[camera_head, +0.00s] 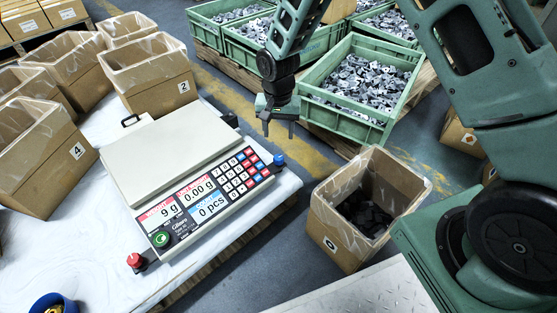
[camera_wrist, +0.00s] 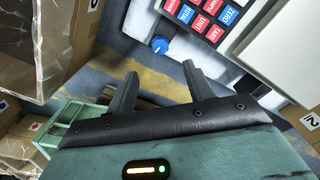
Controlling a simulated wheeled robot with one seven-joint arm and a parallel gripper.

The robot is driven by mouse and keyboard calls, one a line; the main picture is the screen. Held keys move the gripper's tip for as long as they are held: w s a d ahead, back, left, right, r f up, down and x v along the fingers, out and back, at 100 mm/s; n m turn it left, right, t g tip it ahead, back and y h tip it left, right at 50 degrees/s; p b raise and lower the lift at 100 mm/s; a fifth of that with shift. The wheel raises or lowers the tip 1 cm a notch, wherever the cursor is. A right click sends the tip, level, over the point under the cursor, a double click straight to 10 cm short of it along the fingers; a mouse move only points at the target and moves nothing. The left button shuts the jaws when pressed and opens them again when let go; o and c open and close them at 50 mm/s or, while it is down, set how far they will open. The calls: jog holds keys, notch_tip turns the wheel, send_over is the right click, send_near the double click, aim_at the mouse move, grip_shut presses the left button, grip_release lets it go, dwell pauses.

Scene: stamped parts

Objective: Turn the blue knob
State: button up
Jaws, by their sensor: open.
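The small blue knob (camera_head: 279,160) sticks out at the right corner of the counting scale (camera_head: 135,165), near its keypad. It also shows in the wrist view as a blue knob (camera_wrist: 159,45) beside the scale's keys, beyond my fingers. My gripper (camera_head: 279,128) hangs pointing down above and behind the knob in the head view, apart from it. In the wrist view my gripper (camera_wrist: 158,85) has its two dark fingers spread with nothing between them.
A red knob (camera_head: 135,261) is at the scale's near corner. Open cardboard boxes stand left and behind on the white table. Another box (camera_head: 345,235) with dark parts stands right of the table. Green crates (camera_head: 340,115) of metal parts are behind.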

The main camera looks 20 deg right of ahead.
aim_at(279, 157)
notch_tip(279, 157, down, 10)
jog(key=b, duration=0.5)
jog(key=shift+f, duration=0.25)
jog(key=c, duration=1)
